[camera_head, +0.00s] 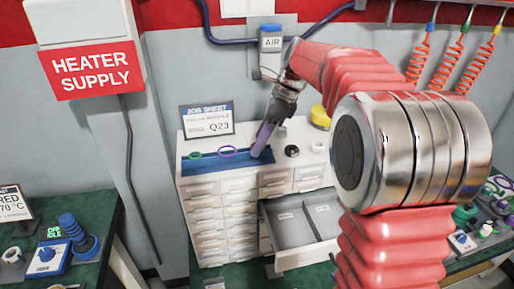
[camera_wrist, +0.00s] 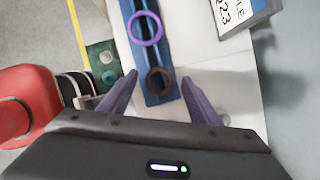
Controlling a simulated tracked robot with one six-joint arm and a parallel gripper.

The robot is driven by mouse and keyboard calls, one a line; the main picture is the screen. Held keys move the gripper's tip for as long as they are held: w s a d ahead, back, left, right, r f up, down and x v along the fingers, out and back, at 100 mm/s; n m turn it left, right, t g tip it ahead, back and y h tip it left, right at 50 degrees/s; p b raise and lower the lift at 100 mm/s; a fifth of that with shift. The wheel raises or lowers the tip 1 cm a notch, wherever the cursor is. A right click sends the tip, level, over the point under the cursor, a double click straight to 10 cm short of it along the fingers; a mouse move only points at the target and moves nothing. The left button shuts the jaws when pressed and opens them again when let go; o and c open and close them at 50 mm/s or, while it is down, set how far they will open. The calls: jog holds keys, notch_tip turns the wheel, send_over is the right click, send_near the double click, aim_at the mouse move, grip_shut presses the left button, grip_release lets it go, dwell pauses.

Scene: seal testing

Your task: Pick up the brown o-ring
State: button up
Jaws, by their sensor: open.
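The brown o-ring (camera_wrist: 159,69) rests on the blue holder (camera_wrist: 164,55) on top of the drawer cabinet, as seen in the wrist view. In the wrist view my gripper (camera_wrist: 160,77) is open, with one purple-grey finger on each side of the brown o-ring. In the head view my gripper (camera_head: 258,155) points down at the right part of the blue holder (camera_head: 235,170). The brown o-ring does not show clearly there; the fingers probably hide it. Whether the fingers touch the ring cannot be told.
A purple o-ring (camera_head: 227,147) and a green o-ring (camera_head: 195,153) sit further left on the holder. A job sheet sign (camera_head: 208,121) stands behind them. A black ring-shaped item (camera_head: 292,151) lies to the right. A drawer (camera_head: 305,256) below is open, with grey compartments.

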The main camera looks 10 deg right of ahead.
jog(key=c, duration=1.1)
jog(key=shift+r, duration=0.15)
notch_tip(320, 180, up, 10)
jog(key=shift+f, duration=0.1)
dwell(0.7)
